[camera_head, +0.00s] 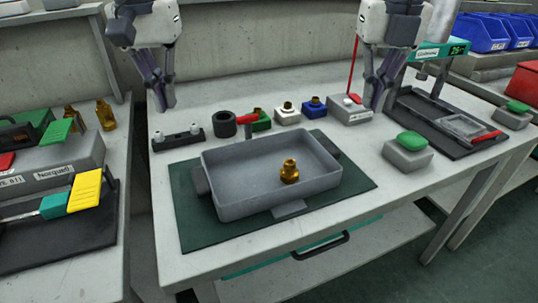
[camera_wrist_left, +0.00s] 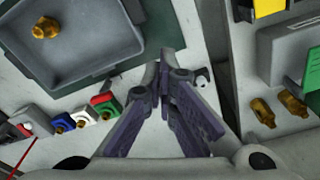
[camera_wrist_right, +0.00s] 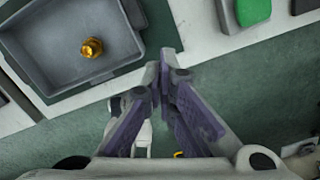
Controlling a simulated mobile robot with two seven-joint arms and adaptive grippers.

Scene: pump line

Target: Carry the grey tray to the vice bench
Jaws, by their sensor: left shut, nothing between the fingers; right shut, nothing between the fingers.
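The grey tray (camera_head: 240,207) rests on a dark green mat (camera_head: 190,228) on the middle table. A brass fitting (camera_head: 289,171) stands inside it. The tray also shows at upper left in the left wrist view (camera_wrist_left: 100,62) and in the right wrist view (camera_wrist_right: 60,85). My left gripper (camera_head: 162,106) is shut and empty, above the table's back left corner, apart from the tray. My right gripper (camera_head: 376,106) is shut and empty, above the back of the table, right of the tray and apart from it. I cannot make out a vice for certain.
A red-handled tool (camera_head: 258,119), a black ring (camera_head: 223,124) and small coloured blocks with fittings line the back. A grey block with a green top (camera_head: 408,146) stands right of the mat. A left bench (camera_head: 118,190) holds yellow- and green-handled items, with a gap between it and the table.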

